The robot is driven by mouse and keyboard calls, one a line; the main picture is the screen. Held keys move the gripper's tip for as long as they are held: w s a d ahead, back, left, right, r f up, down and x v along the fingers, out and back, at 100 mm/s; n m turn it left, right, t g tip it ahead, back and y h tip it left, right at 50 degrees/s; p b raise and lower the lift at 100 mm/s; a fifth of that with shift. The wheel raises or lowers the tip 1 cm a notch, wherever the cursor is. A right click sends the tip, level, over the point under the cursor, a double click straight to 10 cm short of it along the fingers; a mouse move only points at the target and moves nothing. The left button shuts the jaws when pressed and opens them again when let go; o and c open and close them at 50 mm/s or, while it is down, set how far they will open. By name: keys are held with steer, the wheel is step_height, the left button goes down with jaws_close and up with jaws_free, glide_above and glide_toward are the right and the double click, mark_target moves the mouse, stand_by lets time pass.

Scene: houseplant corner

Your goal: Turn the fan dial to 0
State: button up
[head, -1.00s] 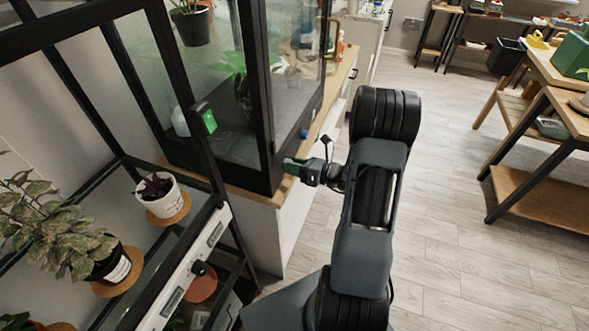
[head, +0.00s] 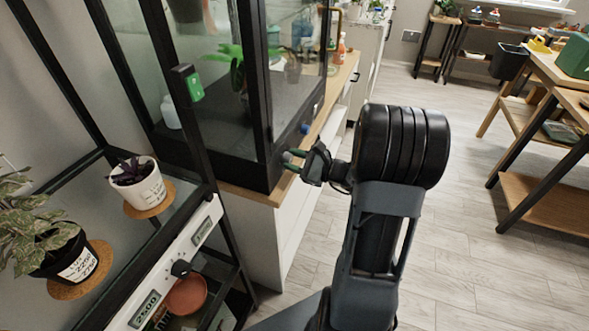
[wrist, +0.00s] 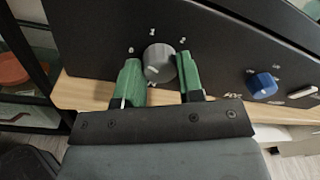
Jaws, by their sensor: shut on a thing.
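The grey round fan dial (wrist: 157,62) sits on the black front panel (wrist: 100,30) of the glass cabinet. Small white marks surround it: a 0 at upper left, a 1 above, and what looks like a 2 at upper right. I cannot tell clearly which mark it points to. My gripper (wrist: 158,66) has its green fingers on both sides of the dial and is shut on it. In the head view my gripper (head: 292,160) is at the cabinet's lower front edge, and the dial is hidden there.
A blue knob (wrist: 262,85) with a MAX label is right of the dial. A wooden top (wrist: 85,93) runs below the panel. A shelf with potted plants (head: 137,183) and a white control strip (head: 150,285) stands at left. Open floor (head: 470,250) lies at right.

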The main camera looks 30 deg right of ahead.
steer(key=n+b, duration=0.1)
steer(key=b, duration=0.1)
steer(key=n+b, duration=0.2)
steer(key=shift+f, duration=0.3)
steer(key=shift+r+n+b, duration=0.15)
steer(key=shift+n+b, duration=0.95)
steer(key=shift+b, duration=0.1)
steer(key=shift+r, duration=0.1)
steer(key=o, duration=0.9)
steer(key=v, duration=0.4)
steer(key=p+v, duration=0.1)
steer(key=v, duration=0.8)
steer(key=shift+s+d+f+p, duration=0.25)
steer(key=shift+s+p, duration=0.05)
